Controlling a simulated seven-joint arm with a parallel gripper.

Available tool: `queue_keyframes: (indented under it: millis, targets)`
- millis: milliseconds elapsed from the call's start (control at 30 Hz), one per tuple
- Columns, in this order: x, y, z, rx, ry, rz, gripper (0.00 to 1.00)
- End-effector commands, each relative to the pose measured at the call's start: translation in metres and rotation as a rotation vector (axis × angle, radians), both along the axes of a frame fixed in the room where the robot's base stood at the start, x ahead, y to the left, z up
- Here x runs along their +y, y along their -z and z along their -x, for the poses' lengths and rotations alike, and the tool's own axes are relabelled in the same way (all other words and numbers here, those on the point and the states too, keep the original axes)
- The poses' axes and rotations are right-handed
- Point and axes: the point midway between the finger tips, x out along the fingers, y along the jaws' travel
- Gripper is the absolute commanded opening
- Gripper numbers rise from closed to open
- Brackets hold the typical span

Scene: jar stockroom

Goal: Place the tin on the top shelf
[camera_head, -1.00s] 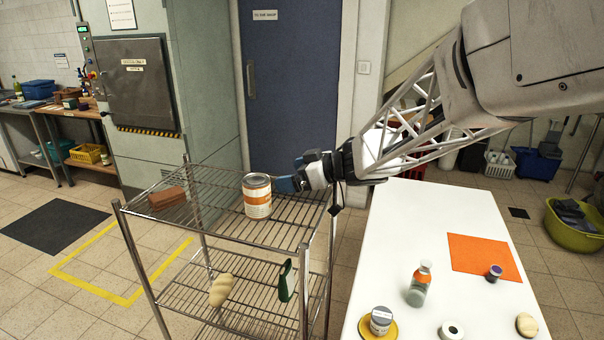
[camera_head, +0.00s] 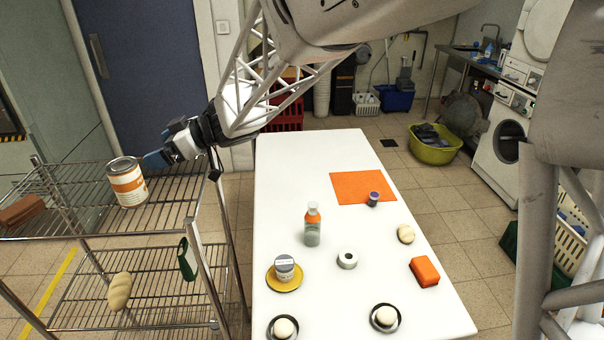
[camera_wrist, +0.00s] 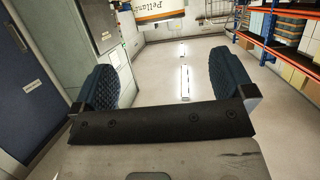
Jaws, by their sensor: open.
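A white tin with an orange band (camera_head: 127,184) stands upright on the top shelf (camera_head: 72,218) of the wire rack, near its right side. My gripper (camera_head: 154,160) is just right of the tin, its blue fingers pointing toward it. In the wrist view, the spread fingers (camera_wrist: 160,85) have nothing between them. Part of the tin's label (camera_wrist: 160,10) shows at the top edge, beyond the fingertips; the rest is cut off.
A brown brick-like block (camera_head: 20,211) lies left on the top shelf. A lower shelf holds a pale twisted object (camera_head: 120,291) and a green-handled item (camera_head: 187,259). The white table (camera_head: 290,165) carries a bottle (camera_head: 312,226), a small grey tin (camera_head: 285,268) and an orange mat (camera_head: 362,187).

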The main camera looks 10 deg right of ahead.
Motion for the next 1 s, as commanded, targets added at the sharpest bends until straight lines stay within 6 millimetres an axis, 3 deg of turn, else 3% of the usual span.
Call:
queue_keyframes:
  millis: [167,367,467,667,867,1000]
  targets:
    - [-0.008,-0.005,-0.004,-0.02,0.045,-0.002,1.0]
    - [-0.044,-0.025,-0.019,-0.092,0.23,-0.001,1.0]
    - [-0.076,-0.036,-0.028,-0.136,0.377,0.014,1.0]
    - [-0.161,-0.054,-0.033,-0.186,0.712,0.089,1.0]
    - [-0.252,-0.057,-0.01,-0.153,1.018,0.21,1.0]
    - [-0.311,-0.049,0.024,-0.073,1.197,0.314,1.0]
